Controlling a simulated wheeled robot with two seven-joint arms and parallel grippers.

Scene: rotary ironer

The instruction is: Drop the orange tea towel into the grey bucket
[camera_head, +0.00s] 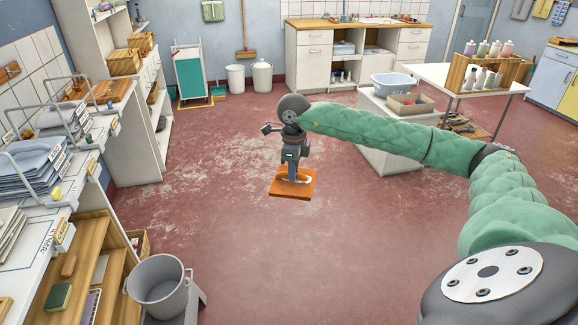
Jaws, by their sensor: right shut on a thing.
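An orange tea towel (291,188), flat and folded-looking, hangs in the air below my right gripper (292,175). The gripper is shut on it, pointing down, with open floor beneath. A grey bucket (158,284) with a handle stands at the lower left on a grey stand beside the shelving. The towel is well apart from the bucket, farther back and to its right. The bucket's mouth faces up and shows grey inside walls. My left gripper is not in the picture.
A shelf unit (62,205) with folded grey linen (30,165) runs along the left side. A white block (385,150) bears a blue basin (392,84) and a box at the right. White cabinets (313,60) stand at the back. The red floor (300,260) between is clear.

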